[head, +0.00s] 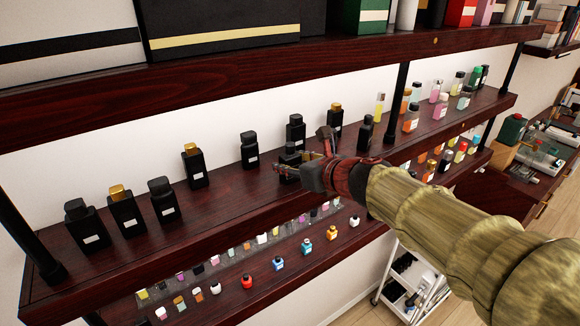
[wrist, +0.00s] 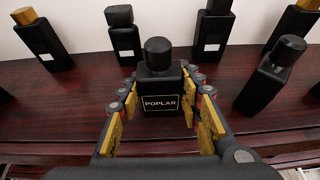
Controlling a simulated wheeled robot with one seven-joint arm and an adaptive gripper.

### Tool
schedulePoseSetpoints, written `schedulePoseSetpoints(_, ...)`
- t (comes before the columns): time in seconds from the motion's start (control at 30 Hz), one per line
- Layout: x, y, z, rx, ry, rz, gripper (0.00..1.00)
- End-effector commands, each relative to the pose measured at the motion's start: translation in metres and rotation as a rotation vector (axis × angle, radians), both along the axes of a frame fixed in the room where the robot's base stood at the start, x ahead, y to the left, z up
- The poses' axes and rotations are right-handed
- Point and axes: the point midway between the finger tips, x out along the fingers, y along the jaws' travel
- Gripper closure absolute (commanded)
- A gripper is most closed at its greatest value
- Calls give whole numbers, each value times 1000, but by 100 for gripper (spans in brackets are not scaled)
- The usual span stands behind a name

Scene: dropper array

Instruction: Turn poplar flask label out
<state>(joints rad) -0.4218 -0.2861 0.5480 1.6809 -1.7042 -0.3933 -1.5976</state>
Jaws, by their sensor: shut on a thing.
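The poplar flask (wrist: 160,85) is a black square bottle with a round black cap. It stands upright on the dark red wooden shelf in the wrist view. Its label reads POPLAR and faces my wrist camera. My gripper (wrist: 161,108) has its yellow-padded fingers on both sides of the flask, shut on it. In the head view, my gripper (head: 292,168) reaches in from the right at the shelf. The flask (head: 290,155) shows there partly, its lower part hidden by the fingers.
Other black flasks stand close behind and beside: a gold-capped one (wrist: 43,38), a black-capped one (wrist: 123,36), one at right (wrist: 270,75) and another (wrist: 213,32). A lower shelf holds small coloured bottles (head: 306,247). A shelf of boxes (head: 222,30) hangs above.

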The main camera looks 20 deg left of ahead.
Motion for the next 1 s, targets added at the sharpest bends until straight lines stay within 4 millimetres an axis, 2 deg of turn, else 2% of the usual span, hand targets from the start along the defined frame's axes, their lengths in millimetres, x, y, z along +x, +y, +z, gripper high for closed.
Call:
schedulePoseSetpoints(0.9,0,-1,0,1,-1,16,97)
schedulePoseSetpoints(0.93,0,-1,0,1,-1,16,63)
schedulePoseSetpoints(1.0,0,-1,-1,1,-1,16,59)
